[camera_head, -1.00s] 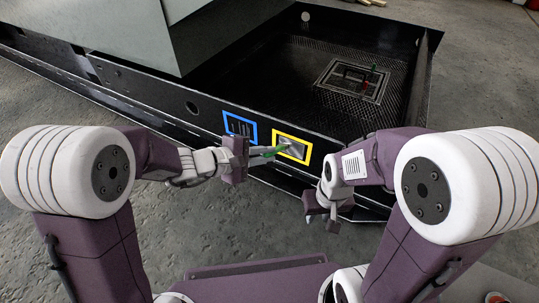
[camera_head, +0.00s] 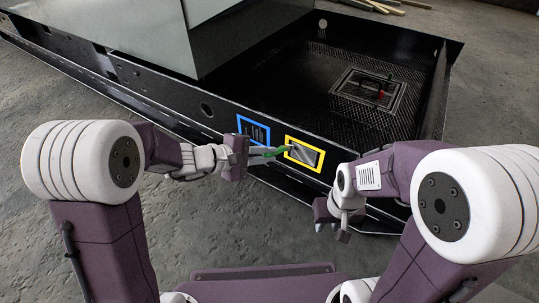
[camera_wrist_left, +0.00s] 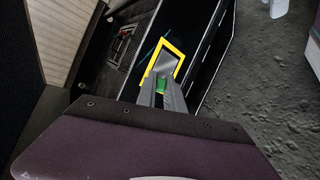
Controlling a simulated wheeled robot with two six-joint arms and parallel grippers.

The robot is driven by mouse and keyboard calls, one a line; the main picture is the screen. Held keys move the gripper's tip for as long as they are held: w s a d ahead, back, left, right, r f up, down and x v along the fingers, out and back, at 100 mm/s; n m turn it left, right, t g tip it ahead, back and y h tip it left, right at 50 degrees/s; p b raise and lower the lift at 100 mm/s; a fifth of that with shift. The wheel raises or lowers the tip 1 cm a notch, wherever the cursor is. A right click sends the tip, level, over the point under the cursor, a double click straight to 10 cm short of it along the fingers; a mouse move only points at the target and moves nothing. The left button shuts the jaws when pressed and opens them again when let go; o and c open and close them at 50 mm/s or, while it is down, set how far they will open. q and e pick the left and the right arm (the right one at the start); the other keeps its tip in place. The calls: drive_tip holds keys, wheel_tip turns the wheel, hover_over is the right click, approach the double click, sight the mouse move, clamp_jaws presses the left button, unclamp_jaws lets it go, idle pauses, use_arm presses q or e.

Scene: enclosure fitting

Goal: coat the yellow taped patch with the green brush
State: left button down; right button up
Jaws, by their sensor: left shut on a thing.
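The yellow taped patch (camera_head: 322,160) is a yellow tape frame around a grey area on the black enclosure wall. It also shows in the left wrist view (camera_wrist_left: 179,51). My left gripper (camera_head: 268,154) is shut on the green brush (camera_head: 282,150), just left of the patch. The brush tip overlaps the frame's left edge in the head view; I cannot tell whether it touches. In the left wrist view, green shows between the fingers (camera_wrist_left: 161,92), in front of the patch's lower part. My right gripper (camera_head: 331,228) hangs below and right of the patch; its finger gap is unclear.
A blue taped frame (camera_head: 240,122) with dark slots is just left of the yellow one. The enclosure's open tray (camera_head: 325,95) lies behind the wall, with a red and a green item on a raised panel (camera_head: 370,90). A lower ledge (camera_head: 282,180) runs below the patch.

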use_arm(q)
drive_tip(key=shift+s+a, duration=2.1)
drive_tip(key=shift+s+a, duration=0.45)
drive_tip(key=shift+s, duration=0.15)
drive_tip(key=shift+s+a, duration=0.4)
drive_tip(key=shift+s, duration=0.2)
